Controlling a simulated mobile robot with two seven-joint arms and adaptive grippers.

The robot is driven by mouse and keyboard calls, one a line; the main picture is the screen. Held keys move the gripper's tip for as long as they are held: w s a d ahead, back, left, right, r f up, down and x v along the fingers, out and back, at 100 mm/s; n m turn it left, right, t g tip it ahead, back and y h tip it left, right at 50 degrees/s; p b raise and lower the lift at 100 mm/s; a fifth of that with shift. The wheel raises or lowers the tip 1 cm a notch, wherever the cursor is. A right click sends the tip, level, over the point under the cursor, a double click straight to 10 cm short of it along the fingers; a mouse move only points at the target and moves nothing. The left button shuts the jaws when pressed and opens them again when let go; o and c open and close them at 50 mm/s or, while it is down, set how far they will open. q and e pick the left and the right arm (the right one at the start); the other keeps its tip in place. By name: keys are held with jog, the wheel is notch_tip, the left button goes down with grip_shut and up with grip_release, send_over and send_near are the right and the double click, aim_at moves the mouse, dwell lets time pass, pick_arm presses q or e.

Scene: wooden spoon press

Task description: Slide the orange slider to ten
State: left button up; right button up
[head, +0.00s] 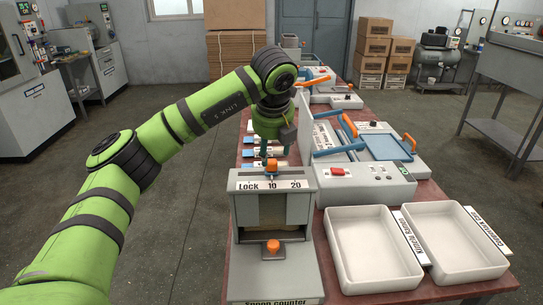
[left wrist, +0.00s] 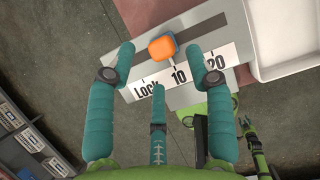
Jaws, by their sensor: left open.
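The grey spoon counter (head: 275,272) stands at the near end of the table. Its top plate carries a white scale (head: 258,186) marked Lock, 10 and 20. The orange slider (head: 272,167) sits in the slot behind the scale, in line with the 10 mark. It also shows in the left wrist view as an orange knob (left wrist: 162,49) on a blue-grey base. My left gripper (head: 271,152) is just behind and above the slider, pointing down. In the left wrist view its teal fingers (left wrist: 160,63) are spread open around the slider, apart from it.
Two empty white trays (head: 372,248) (head: 455,240) stand right of the counter. A grey press unit (head: 372,190) with blue handles and a red switch stands behind them. An orange knob (head: 273,246) is on the counter's lower front. Boxes (head: 386,50) stand at the back wall.

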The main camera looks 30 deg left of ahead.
pick_arm(q)
jog(key=v, duration=0.8)
